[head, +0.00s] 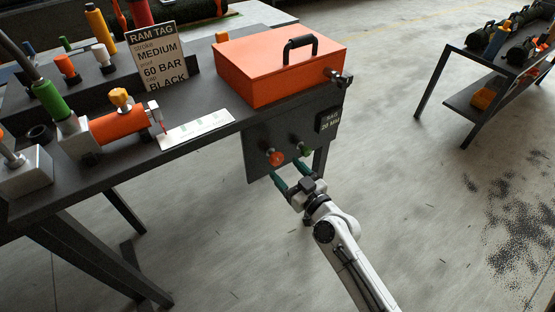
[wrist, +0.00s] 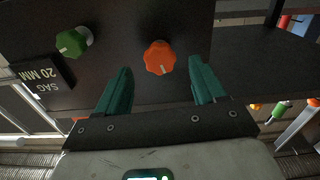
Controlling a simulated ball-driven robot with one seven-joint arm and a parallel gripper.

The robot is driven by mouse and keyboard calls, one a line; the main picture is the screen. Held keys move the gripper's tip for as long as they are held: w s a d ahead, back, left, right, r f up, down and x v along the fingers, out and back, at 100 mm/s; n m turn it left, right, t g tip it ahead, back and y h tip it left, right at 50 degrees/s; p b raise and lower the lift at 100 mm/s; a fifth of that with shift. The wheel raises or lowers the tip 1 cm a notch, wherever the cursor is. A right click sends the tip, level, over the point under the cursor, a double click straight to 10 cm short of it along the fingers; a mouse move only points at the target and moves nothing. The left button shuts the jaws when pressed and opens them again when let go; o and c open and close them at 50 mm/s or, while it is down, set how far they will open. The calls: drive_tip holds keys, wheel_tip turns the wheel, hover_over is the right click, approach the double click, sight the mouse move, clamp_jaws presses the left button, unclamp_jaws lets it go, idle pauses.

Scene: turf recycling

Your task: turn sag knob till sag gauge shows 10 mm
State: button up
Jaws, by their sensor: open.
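An orange lobed knob (head: 276,158) and a green knob (head: 304,150) sit on a dark panel (head: 256,148) hanging below the bench's right end. Each knob has a pale mark, plainest in the wrist view, on the orange knob (wrist: 159,58) and the green knob (wrist: 72,42). The sag gauge (head: 328,120) is a small dark plate beside them; it reads 20 MM, upside down in the wrist view (wrist: 42,74). My gripper (head: 286,170) is open and empty. Its teal fingers point at the panel, one either side of the orange knob's line, apart from it.
A red-orange toolbox (head: 280,66) stands on the bench (head: 110,172) above the panel. A ram tag sign (head: 158,58) and an orange cylinder (head: 118,125) stand to its left. Another table (head: 492,68) is at the back right. The floor between is open, with dark granules at right.

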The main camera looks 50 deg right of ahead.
sight(279, 162)
drive_tip(key=shift+x, duration=2.5)
drive_tip(key=shift+c, duration=0.3)
drive_tip(key=c, duration=1)
drive_tip(key=shift+o, duration=0.2)
